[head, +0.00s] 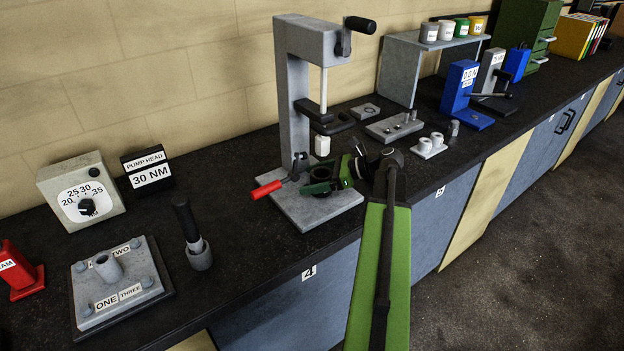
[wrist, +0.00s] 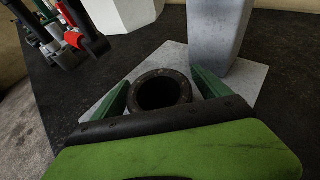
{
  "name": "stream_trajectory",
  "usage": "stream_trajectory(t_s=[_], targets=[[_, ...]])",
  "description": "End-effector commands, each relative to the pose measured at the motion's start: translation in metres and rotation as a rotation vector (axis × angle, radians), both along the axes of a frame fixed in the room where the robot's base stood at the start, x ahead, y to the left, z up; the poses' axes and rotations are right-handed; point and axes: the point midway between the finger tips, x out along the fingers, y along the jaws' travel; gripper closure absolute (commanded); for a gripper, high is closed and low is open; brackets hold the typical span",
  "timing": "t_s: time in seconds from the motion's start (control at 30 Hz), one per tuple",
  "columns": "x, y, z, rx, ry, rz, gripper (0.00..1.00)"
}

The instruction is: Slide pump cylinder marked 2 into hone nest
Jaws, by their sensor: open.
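My gripper (head: 331,180) is at the upright press-like stand (head: 296,100), low over its grey base plate (head: 300,212). In the wrist view its two green fingers (wrist: 162,88) are open, one on each side of a dark round part with a bore (wrist: 160,92). I cannot tell whether this part is the pump cylinder, the hone nest, or one inside the other; no mark 2 is readable. A gap shows between fingers and part. At left, a grey plate (head: 134,303) labelled ONE, TWO and THREE carries a short grey cylinder (head: 108,268) near TWO.
A grey cup with a dark rod (head: 199,256) stands nearer.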

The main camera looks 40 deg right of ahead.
Motion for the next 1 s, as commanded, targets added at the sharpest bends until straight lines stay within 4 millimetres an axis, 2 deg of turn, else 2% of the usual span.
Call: stream_trajectory(t_s=[0.17,0.27,0.7,0.83,1.0], targets=[[-0.004,-0.005,0.003,-0.001,0.002,-0.002,0.13],[-0.015,-0.015,0.011,-0.002,0.001,-0.004,0.13],[-0.097,-0.087,0.058,-0.001,0.001,-0.003,0.13],[-0.113,-0.1,0.065,-0.001,0.001,-0.002,0.13],[-0.121,-0.106,0.067,0.0,0.0,-0.001,0.13]])
